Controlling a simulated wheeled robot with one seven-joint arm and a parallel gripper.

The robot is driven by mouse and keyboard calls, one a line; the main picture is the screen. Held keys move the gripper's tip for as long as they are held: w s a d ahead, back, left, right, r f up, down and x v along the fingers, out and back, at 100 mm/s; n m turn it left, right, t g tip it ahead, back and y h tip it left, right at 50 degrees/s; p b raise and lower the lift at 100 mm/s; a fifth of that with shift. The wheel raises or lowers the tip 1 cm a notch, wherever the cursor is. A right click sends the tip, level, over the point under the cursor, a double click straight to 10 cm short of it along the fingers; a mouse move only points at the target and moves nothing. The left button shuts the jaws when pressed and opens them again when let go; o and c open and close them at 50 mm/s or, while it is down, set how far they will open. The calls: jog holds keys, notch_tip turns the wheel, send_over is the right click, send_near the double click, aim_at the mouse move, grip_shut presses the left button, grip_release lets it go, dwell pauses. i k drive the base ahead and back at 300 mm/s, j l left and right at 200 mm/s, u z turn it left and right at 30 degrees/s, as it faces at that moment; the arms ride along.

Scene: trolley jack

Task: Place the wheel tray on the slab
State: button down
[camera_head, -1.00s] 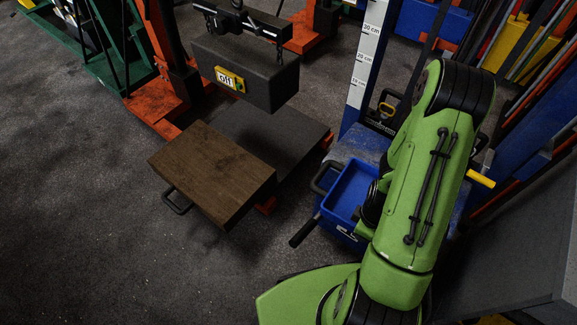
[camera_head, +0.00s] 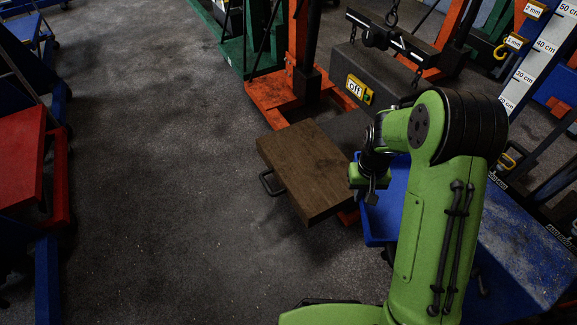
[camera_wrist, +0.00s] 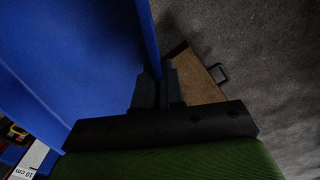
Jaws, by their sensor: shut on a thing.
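The wheel tray is a blue open tray (camera_head: 397,190), partly hidden behind my arm in the head view. My gripper (camera_head: 368,194) is at its left side. In the wrist view my gripper (camera_wrist: 158,92) is shut on the tray's blue wall, and the tray (camera_wrist: 75,50) fills the left. The slab is a flat brown block (camera_head: 305,165) with a dark handle, just left of the tray in the head view. The slab also shows partly in the wrist view (camera_wrist: 198,80), right of the fingers. I cannot tell the height of the tray over the floor.
A dark block (camera_head: 388,82) marked "off" hangs from chains behind the slab. An orange frame (camera_head: 290,92) stands behind it. A worn blue surface (camera_head: 535,240) lies right of my arm. A red-topped cart (camera_head: 20,165) stands at far left. The floor between is clear.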

aim_at(308, 167)
jog(key=i+j+u, duration=0.15)
jog(key=j, duration=0.3)
jog(key=i+j+u, duration=0.15)
jog(key=j, duration=0.25)
jog(key=i+j+u, duration=0.15)
jog(key=i+j, duration=0.15)
jog(key=i+j+u, duration=0.15)
jog(key=j, duration=0.25)
jog(key=i+l+u, duration=0.15)
jog(key=i, duration=0.25)
jog(key=i+l+u, duration=0.15)
jog(key=i, duration=0.25)
